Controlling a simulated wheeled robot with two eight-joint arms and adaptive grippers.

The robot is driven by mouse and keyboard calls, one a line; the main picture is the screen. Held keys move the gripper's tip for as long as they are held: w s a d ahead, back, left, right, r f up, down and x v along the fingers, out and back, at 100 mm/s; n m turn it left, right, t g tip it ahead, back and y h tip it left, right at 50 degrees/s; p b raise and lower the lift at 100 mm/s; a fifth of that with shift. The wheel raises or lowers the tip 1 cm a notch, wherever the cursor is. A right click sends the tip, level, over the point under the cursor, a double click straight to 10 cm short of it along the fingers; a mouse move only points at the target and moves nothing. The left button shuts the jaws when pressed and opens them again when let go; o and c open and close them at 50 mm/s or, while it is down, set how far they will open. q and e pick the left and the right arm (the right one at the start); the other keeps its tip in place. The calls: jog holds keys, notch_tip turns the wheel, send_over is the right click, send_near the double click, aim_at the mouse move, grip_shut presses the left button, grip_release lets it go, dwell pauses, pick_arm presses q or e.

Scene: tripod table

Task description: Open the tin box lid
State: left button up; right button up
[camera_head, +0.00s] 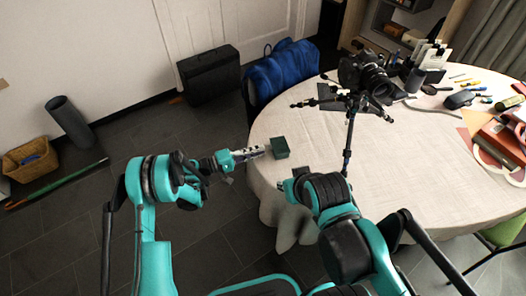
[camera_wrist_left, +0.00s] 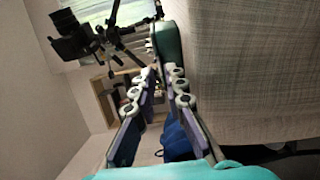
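The tin box (camera_head: 280,149) is a small dark green box on the table near its left edge in the head view. Whether its lid is shut is too small to tell. My left gripper (camera_head: 262,151) points at the box's left side, very close to it. In the left wrist view the green box (camera_wrist_left: 167,44) is just beyond the fingertips, nearer the right finger. The left gripper's fingers (camera_wrist_left: 160,73) are apart with nothing between them. My right gripper (camera_head: 285,186) shows only partly beside my right arm, near the table's front-left edge.
A round table (camera_head: 420,165) with a pale cloth bears the box. A camera on a black tripod (camera_head: 350,130) stands right of the box. Tools and books (camera_head: 500,140) lie at the far right. A blue-draped chair (camera_head: 285,70) stands behind. The cloth right of the tripod is mostly clear.

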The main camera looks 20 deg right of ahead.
aim_at(280, 145)
pick_arm(q)
jog(key=shift+w+d, duration=0.15)
jog(key=shift+d, duration=1.2)
grip_shut()
jog(key=shift+r, duration=0.1)
